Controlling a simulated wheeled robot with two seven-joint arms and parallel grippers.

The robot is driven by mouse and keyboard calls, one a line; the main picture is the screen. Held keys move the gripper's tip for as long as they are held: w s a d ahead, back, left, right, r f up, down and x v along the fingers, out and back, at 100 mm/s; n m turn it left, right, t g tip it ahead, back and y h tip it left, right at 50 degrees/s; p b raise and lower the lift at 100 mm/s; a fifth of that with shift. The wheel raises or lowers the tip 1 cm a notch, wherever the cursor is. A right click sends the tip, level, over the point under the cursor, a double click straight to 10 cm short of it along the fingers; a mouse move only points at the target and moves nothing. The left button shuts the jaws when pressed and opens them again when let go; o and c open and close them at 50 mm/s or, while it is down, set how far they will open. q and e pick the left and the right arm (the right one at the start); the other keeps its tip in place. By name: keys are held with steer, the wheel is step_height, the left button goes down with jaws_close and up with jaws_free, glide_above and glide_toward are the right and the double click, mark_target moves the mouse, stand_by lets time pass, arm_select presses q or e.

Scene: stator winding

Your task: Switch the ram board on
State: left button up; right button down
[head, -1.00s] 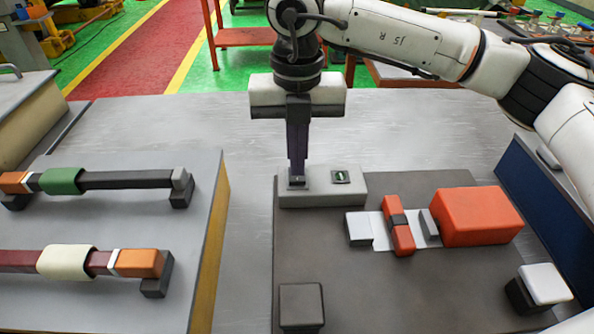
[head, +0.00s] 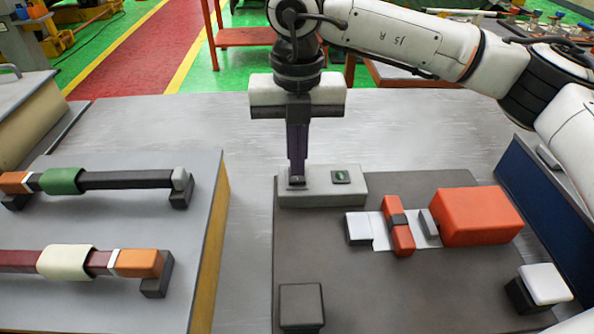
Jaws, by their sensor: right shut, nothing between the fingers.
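The ram board (head: 375,290) is a dark grey plate at the right of the table. A light grey switch box (head: 325,199) sits at its back left corner. A small square with a green mark (head: 341,177) is on the right of the box's top. My right gripper (head: 297,183) points straight down, shut and empty, with its tips at a small dark switch on the left of the box's top. The tips hide most of that switch, so I cannot tell its position. My left gripper is out of view.
On the ram board are an orange block (head: 478,216), a smaller orange piece on a white strip, and a dark grey block (head: 302,305). A blue-sided box stands at the right. Another board (head: 120,220) with two rods lies at the left.

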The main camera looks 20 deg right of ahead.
steer(key=shift+f+b, duration=0.6)
steer(key=shift+f, duration=0.2)
stand_by(0.4)
step_height(320, 180, up, 7)
steer(key=p, duration=0.4)
stand_by(0.4)
stand_by(0.4)
